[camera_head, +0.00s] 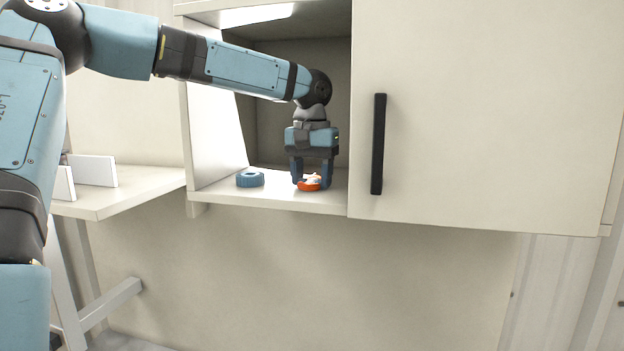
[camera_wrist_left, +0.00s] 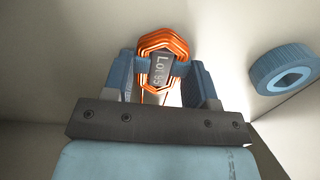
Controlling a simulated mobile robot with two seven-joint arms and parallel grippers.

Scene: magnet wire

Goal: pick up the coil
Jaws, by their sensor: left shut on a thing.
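The coil (camera_head: 310,186) is an orange-red wound ring on the floor of the open cabinet in the head view. In the left wrist view the coil (camera_wrist_left: 174,44) is a hexagonal copper-orange loop with a dark lettered label across its middle. My left gripper (camera_head: 312,182) points down over it inside the cabinet, its blue fingers on either side of the coil. The left gripper (camera_wrist_left: 163,70) is shut on the coil in the wrist view. Whether the coil touches the shelf is hard to tell. My right gripper is not in view.
A closed cabinet door (camera_head: 480,110) with a black handle (camera_head: 378,144) stands close on the right. A lower shelf (camera_head: 130,190) lies to the left.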

